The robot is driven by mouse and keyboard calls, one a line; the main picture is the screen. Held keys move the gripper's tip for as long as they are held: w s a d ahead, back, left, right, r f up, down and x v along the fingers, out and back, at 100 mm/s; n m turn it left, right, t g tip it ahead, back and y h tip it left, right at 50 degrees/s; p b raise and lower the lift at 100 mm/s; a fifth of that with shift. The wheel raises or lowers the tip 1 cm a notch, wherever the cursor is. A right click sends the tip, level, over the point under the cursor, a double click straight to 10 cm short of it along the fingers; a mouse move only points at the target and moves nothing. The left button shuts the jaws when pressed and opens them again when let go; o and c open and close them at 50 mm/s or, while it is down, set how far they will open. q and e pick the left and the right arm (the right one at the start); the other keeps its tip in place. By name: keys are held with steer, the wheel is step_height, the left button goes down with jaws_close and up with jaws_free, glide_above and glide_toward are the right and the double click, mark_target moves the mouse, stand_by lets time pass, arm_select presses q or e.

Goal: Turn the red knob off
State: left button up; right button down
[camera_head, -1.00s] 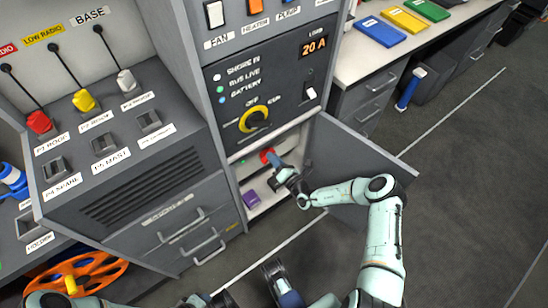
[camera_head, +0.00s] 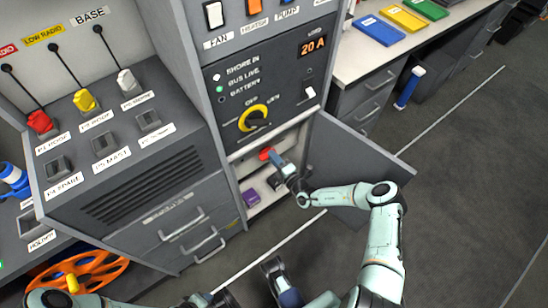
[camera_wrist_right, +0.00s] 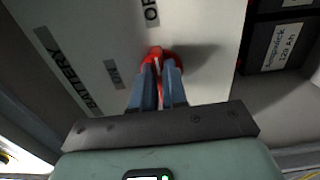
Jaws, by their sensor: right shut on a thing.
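The red knob (camera_head: 265,153) is on the pale panel inside the open lower compartment, below the yellow rotary switch. In the right wrist view the red knob (camera_wrist_right: 154,52) sits between the tips of the blue fingers, beside a label reading "OF", its end cut off. My right gripper (camera_head: 278,160) reaches into the compartment from the right and is shut on the knob; the fingers (camera_wrist_right: 158,72) hide part of it. My left arm shows only in part at the bottom left; its finger opening cannot be made out.
The open grey door (camera_head: 360,165) stands right of the compartment, close to my right arm. A purple block (camera_head: 251,198) lies on the compartment floor (camera_head: 266,203). A black battery box (camera_wrist_right: 282,45) is at the right in the wrist view.

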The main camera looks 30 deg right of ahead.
steer(key=shift+a+f, duration=0.1)
steer(key=shift+a, duration=0.05)
stand_by(0.3)
steer(key=c, duration=1.2)
jaws_free()
steer(key=shift+s, duration=0.1)
steer(key=shift+o, duration=0.2)
arm_select(q)
steer(key=s+d+r+g+p, duration=0.1)
steer(key=s+d+r+p, duration=0.1)
steer(key=s+r+p, duration=0.1)
steer(key=shift+s+r+h, duration=0.3)
steer(key=shift+s, duration=0.45)
arm_select(e)
steer(key=s+d, duration=0.1)
steer(key=s, duration=1.2)
steer(key=shift+s, duration=0.15)
